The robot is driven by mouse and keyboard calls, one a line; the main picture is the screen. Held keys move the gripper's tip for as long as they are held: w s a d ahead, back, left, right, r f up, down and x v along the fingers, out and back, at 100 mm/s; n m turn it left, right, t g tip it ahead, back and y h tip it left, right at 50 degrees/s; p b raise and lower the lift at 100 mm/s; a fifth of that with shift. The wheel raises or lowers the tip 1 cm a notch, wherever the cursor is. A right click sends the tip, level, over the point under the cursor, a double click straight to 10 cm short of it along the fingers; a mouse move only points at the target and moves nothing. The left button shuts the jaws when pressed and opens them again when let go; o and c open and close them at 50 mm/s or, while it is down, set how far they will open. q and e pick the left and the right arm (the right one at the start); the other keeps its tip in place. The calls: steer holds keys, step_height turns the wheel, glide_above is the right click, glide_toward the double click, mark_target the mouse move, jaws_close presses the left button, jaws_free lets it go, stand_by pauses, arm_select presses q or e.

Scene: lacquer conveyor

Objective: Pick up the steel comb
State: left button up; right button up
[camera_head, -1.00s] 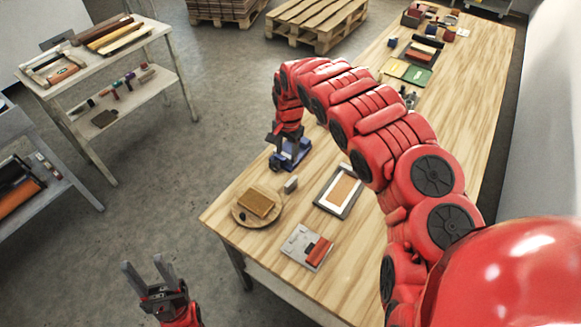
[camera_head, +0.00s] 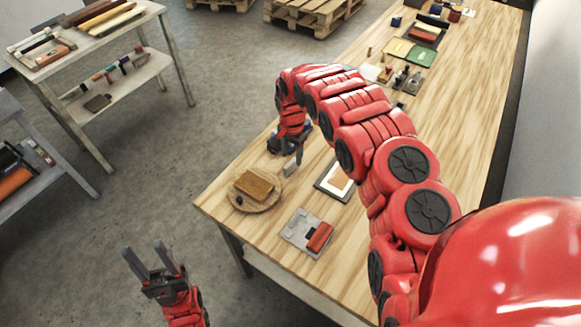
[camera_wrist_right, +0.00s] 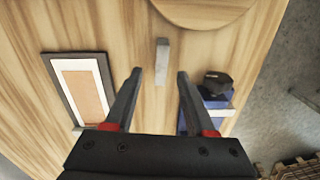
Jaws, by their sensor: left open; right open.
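A small grey steel bar, which looks like the steel comb (camera_wrist_right: 162,60), lies on the wooden table. In the right wrist view it sits just ahead of and between the fingertips of my right gripper (camera_wrist_right: 158,74), which is open and empty. In the head view the comb (camera_head: 290,168) shows beside the round board, close below my right gripper (camera_head: 286,150); teeth are too small to make out. My left gripper (camera_head: 143,248) is open and empty, off the table's left edge above the floor.
A round wooden board (camera_head: 268,203) with a brown block lies beside the comb. A framed panel (camera_wrist_right: 103,68) and a blue stand with a black top (camera_wrist_right: 215,100) flank my right gripper. A grey plate with a red roller (camera_head: 320,237) lies nearer. Shelves stand at left.

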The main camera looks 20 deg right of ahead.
mark_target(290, 163)
steer(key=f, duration=0.1)
steer(key=f+p, duration=0.2)
steer(key=shift+a+f, duration=0.3)
steer(key=shift+s+f, duration=0.1)
steer(key=shift+f, duration=0.8)
steer(key=shift+d, duration=0.1)
jaws_close()
